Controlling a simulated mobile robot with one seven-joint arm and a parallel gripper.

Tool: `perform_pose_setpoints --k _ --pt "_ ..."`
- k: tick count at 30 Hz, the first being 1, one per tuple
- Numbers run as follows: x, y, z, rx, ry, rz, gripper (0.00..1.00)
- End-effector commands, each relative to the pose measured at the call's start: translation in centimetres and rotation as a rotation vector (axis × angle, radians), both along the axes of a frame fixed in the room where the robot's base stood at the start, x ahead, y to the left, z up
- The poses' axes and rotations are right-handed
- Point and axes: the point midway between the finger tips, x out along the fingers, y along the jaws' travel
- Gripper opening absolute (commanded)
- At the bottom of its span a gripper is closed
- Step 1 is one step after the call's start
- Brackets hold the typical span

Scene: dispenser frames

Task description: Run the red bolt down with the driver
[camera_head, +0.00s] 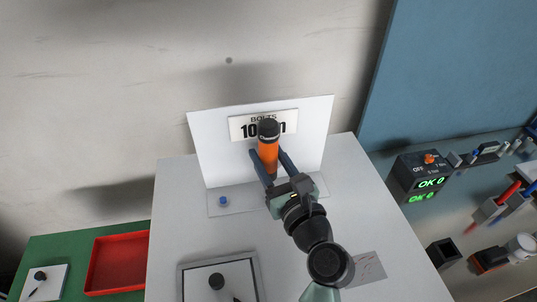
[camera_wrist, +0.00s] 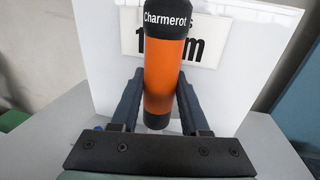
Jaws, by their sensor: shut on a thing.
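The driver (camera_head: 267,152) is an orange cylinder with black ends. My gripper (camera_head: 268,158) is shut on the driver, one dark finger on each side, and holds it about upright in front of the white board. The wrist view shows the driver (camera_wrist: 165,75) between the fingers, with "Charmerot" on its black upper band. I see no red bolt in either view. A blue bolt head (camera_head: 223,201) shows on the pale plate (camera_head: 213,211) left of my gripper.
A white board (camera_head: 313,125) with a "BOLTS" sign stands behind the plate. A dark controller box (camera_head: 405,175) at right reads "OK 0". A framed tray (camera_head: 190,285) with a black knob lies at the front. A red tray (camera_head: 118,265) sits on green at left.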

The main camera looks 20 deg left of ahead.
Motion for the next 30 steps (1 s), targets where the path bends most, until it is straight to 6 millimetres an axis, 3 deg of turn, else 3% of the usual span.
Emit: perform_pose_setpoints --k 30 --pt "0.0 0.0 -1.0 -0.001 0.003 0.000 0.00"
